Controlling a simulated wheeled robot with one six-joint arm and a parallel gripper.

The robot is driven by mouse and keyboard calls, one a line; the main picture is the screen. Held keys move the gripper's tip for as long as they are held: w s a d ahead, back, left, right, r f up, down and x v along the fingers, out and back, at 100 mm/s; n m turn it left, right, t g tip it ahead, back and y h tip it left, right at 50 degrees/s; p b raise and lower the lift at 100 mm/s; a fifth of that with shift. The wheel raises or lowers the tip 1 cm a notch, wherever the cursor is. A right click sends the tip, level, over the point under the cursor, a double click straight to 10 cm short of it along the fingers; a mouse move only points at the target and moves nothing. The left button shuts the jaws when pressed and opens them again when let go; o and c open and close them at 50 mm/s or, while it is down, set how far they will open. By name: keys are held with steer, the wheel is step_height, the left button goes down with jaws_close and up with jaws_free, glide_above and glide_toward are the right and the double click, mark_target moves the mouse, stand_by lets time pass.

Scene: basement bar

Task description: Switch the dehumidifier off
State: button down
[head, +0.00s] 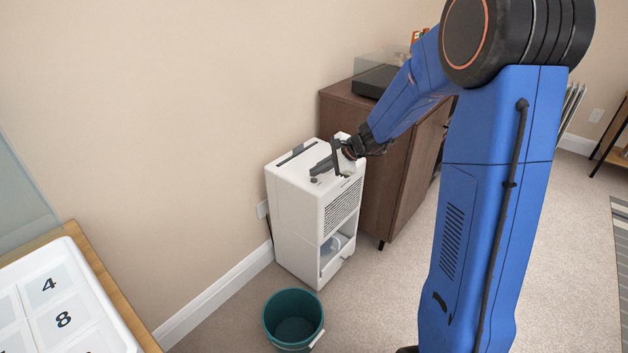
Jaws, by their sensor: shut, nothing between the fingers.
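The white dehumidifier (292,222) stands on the carpet against the wall, with a dark slot along the back of its top and a grille on its front. My gripper (314,171) is shut and empty. It is over the dehumidifier's top panel, with its fingertips close to a small dark knob-like part (313,181). I cannot tell whether they touch it. The gripper and wrist hide part of the top panel, and I cannot read any switch state.
A teal bucket (291,328) stands on the floor in front of the dehumidifier. A brown cabinet (408,187) with a turntable-like box (376,81) on it stands close behind to the right. A white tray with number cards (78,262) is at lower left. Carpet is clear in the middle.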

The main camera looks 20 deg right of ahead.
steer(key=shift+r, duration=2.95)
steer(key=s+a+r+n+g+h, duration=0.1)
steer(key=s+r+n, duration=0.25)
steer(key=s, duration=0.65)
steer(key=s+a+r+n+g+h, duration=0.1)
steer(key=s+r+n, duration=0.3)
steer(key=s, duration=0.6)
steer(key=s+d+f+n+h, duration=0.1)
steer(key=s+d+n, duration=0.3)
steer(key=s, duration=0.7)
steer(key=s+d+f+n+h, duration=0.1)
steer(key=s+d+n+h, duration=0.2)
steer(key=s+n, duration=0.3)
steer(key=s+d, duration=0.1)
steer(key=s, duration=0.4)
steer(key=shift+s+f+t+h, duration=0.15)
steer(key=shift+s+t+h, duration=0.15)
steer(key=shift+h, duration=0.1)
